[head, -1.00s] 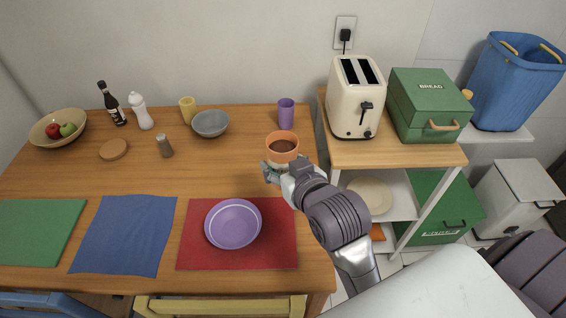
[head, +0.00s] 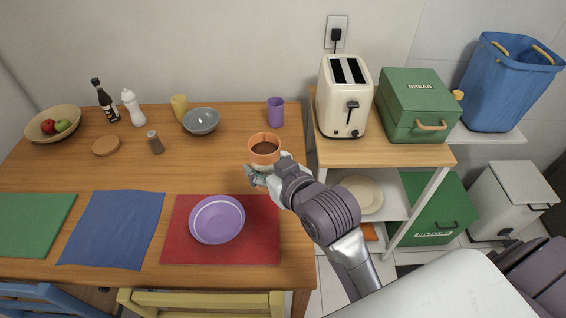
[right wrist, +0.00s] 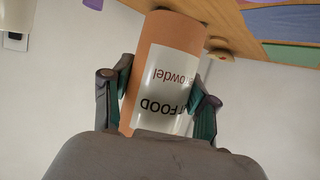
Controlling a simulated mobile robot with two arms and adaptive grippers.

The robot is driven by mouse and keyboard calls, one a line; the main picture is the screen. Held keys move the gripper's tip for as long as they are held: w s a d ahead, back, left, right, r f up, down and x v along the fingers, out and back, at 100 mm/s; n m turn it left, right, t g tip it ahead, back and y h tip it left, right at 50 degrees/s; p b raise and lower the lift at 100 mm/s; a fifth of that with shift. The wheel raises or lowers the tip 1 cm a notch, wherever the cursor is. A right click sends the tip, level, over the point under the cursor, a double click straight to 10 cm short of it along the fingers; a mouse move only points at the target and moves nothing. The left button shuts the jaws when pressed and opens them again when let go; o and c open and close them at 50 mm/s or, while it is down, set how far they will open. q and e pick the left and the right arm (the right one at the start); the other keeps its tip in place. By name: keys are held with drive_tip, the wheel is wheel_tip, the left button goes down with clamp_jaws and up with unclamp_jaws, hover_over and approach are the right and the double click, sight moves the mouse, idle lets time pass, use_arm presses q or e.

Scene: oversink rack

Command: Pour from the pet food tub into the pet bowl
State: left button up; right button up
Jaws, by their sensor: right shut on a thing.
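The pet food tub (head: 264,144) is orange with brown contents showing in its open top. In the right wrist view the tub (right wrist: 172,50) has a pale label with "FOOD" on it. My right gripper (head: 256,172) is shut on the tub, with a finger on each side of it. The tub looks about upright in the head view; whether it touches the table is hard to tell. The purple pet bowl (head: 217,220) sits on the red mat (head: 262,235), in front and to the left of the tub. Its inside looks empty. My left gripper is out of view.
A purple cup (head: 275,112) stands behind the tub. A grey bowl (head: 201,121), a yellow cup (head: 180,107), bottles and a fruit bowl (head: 53,138) stand along the back. A side shelf with a toaster (head: 344,97) and bread box (head: 415,105) is right.

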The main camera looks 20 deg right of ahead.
drive_tip(key=w+a+f+n+g+y+p, duration=0.1)
drive_tip(key=a+f+n+y, duration=0.2)
drive_tip(key=a, duration=0.3)
drive_tip(key=a+f+n+g+y+p, duration=0.1)
drive_tip(key=a+f+n+g+y, duration=0.15)
drive_tip(key=a, duration=0.45)
drive_tip(key=f+b, duration=0.2)
drive_tip(key=f, duration=0.1)
drive_tip(key=f+n+y+b, duration=0.1)
drive_tip(key=f+b, duration=0.1)
drive_tip(key=f, duration=0.1)
drive_tip(key=a+f+y+b, duration=0.1)
drive_tip(key=f+b, duration=0.1)
drive_tip(key=f, duration=0.2)
drive_tip(key=shift+s+a+n, duration=0.1)
drive_tip(key=shift+s+n, duration=0.2)
drive_tip(key=shift+n, duration=0.05)
